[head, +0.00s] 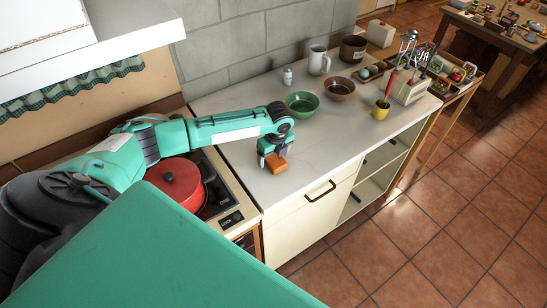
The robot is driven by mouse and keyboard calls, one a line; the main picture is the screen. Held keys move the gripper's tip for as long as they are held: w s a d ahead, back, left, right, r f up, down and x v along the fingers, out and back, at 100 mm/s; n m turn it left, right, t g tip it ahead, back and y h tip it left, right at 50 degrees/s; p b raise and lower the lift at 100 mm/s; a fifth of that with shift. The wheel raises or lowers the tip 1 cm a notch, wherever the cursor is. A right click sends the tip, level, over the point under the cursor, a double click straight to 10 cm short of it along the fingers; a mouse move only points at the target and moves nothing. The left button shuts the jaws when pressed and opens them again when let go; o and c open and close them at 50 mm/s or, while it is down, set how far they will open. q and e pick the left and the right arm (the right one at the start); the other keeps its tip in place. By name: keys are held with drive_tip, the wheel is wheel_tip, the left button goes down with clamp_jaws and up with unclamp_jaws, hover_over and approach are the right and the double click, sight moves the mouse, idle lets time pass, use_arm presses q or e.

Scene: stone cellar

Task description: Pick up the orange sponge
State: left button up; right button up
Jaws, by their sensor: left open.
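The orange sponge (277,164) is a small block near the front left part of the pale countertop (235,160). My left arm reaches in from the left over the stove, and my left gripper (273,158) is right at the sponge, pointing down. The gripper is open and covers the back part of the sponge. I cannot tell whether the fingers touch it. My right gripper is not in view.
A red pot (176,184) stands on the stove below my left arm. The counter right of the sponge is clear.

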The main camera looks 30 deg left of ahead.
sight(274, 158)
use_arm(q)
drive_tip(key=shift+f, duration=0.2)
drive_tip(key=c, duration=1.1)
drive_tip(key=shift+r, duration=0.15)
wheel_tip(274, 158, up, 20)
drive_tip(key=b, duration=0.5)
